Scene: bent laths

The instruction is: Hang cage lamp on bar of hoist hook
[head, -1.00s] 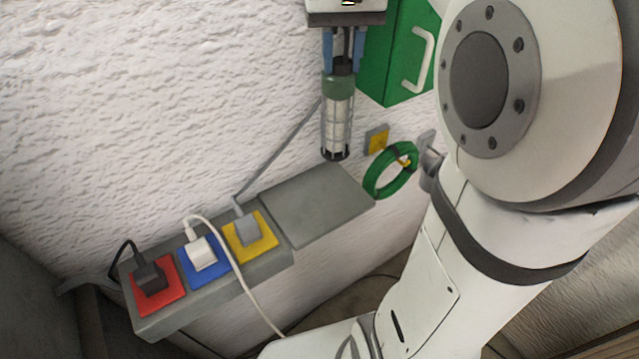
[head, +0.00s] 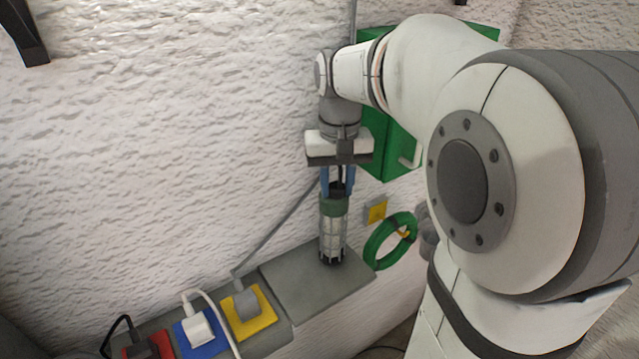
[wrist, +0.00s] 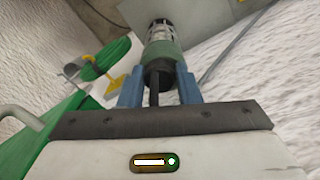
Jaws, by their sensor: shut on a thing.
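The cage lamp (head: 333,235), with a green collar and a caged clear body, hangs upright below my gripper (head: 338,182). The blue fingers of my gripper are shut on the dark top part of the lamp. The wrist view shows the lamp's green collar (wrist: 162,52) just beyond the fingertips of my gripper (wrist: 158,88). The lamp's lower end appears close to the grey ledge in the head view; I cannot tell whether it touches. I cannot make out the hoist hook or its bar in these frames.
A grey ledge (head: 315,282) carries red, blue and yellow socket plates (head: 248,312) with plugs and cables. A green cabinet (head: 385,150) with a pale handle is on the wall behind my arm. A green cable coil (head: 388,242) hangs right of the lamp.

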